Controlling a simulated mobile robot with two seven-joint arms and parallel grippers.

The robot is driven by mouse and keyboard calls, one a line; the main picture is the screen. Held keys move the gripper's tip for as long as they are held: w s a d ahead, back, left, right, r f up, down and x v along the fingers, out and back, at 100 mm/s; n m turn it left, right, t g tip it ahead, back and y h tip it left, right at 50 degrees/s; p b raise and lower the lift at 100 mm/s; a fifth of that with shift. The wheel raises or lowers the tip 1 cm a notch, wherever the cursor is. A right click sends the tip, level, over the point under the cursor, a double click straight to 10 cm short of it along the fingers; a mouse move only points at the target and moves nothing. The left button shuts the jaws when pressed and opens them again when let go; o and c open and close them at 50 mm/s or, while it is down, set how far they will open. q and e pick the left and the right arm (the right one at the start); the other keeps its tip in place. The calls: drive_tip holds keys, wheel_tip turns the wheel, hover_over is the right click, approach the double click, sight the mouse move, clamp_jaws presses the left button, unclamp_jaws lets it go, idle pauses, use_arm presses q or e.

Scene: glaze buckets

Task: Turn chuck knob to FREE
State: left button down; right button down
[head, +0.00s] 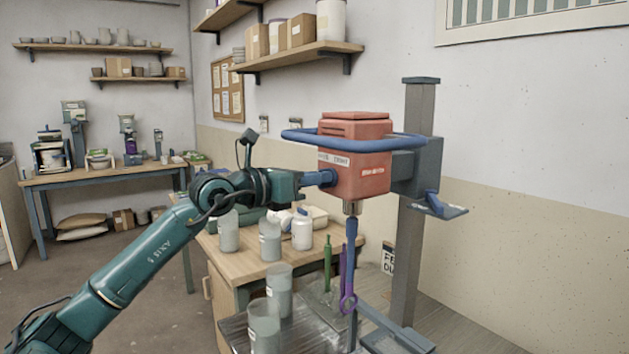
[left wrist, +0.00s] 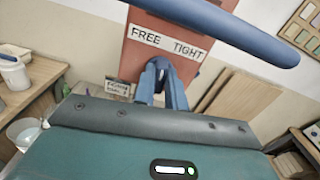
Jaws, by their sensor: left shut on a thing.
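The red mixer head (head: 353,170) hangs on a grey column, with a blue ring rail around it. In the left wrist view its label (left wrist: 168,43) reads FREE on the left and TIGHT on the right. The blue chuck knob (head: 327,178) is on the side of the head facing my left arm. My left gripper (head: 310,180) is shut on the knob; its fingers also show below the label in the left wrist view (left wrist: 161,78). The fingers largely hide the knob, so I cannot tell which word it points to. A blue shaft (head: 351,240) hangs from the chuck. My right gripper is out of view.
The blue rail (head: 296,134) passes just above my left gripper. Green (head: 327,262) and purple (head: 343,275) tools stand near the shaft. Open floor lies to the left.

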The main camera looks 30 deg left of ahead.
use_arm(q)
drive_tip(key=n+p, duration=0.1)
drive_tip(key=n, duration=0.6)
drive_tip(key=shift+a+n, duration=0.15)
drive_tip(key=shift+n, duration=0.15)
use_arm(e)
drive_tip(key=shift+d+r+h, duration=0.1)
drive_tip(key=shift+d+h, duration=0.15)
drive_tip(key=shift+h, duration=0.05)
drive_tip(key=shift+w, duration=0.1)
use_arm(q)
drive_tip(key=c, duration=1.4)
unclamp_jaws()
drive_tip(key=shift+w, duration=0.1)
drive_tip(key=shift+c, duration=0.2)
